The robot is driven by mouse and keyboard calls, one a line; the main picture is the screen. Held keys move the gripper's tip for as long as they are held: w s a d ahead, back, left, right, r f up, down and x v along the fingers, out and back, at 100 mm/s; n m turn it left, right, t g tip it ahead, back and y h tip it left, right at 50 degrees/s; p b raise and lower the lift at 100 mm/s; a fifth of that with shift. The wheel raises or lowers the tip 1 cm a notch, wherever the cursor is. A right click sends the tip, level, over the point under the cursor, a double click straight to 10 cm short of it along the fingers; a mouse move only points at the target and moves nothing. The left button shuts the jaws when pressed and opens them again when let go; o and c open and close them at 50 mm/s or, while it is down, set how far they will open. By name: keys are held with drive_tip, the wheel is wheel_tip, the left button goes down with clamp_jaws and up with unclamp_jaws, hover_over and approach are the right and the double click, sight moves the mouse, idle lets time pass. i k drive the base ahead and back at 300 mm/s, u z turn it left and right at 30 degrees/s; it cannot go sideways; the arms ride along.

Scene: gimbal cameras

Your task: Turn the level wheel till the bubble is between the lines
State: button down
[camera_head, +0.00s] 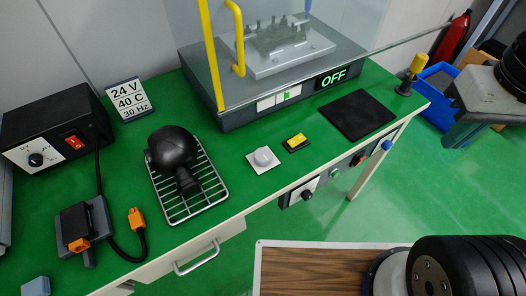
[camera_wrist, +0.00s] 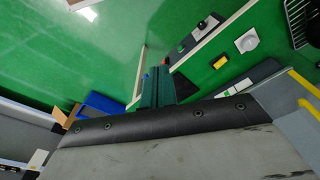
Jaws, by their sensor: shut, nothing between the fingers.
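A grey round knob on a white square plate (camera_head: 263,157), which may be the level wheel, sits near the front of the green bench. It also shows in the wrist view (camera_wrist: 247,41). Beside it on the right is a small yellow and black block (camera_head: 295,143), perhaps the level vial; it shows in the wrist view (camera_wrist: 220,61). Any bubble or lines on it are too small to make out. My gripper (camera_wrist: 160,74) shows dark in the wrist view, its fingers together and empty, apart from the knob. The head view does not show it.
A wire rack (camera_head: 190,205) with a black object stands left of the knob. Behind is a machine with an OFF display (camera_head: 332,78), a clear guard and a yellow handle (camera_head: 238,40). A black pad (camera_head: 357,114) lies right. Controls line the bench front (camera_head: 335,173).

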sight(262, 156)
drive_tip(key=z, duration=1.4)
drive_tip(key=k, duration=1.1)
drive_tip(key=u, duration=1.8)
drive_tip(key=i, duration=0.5)
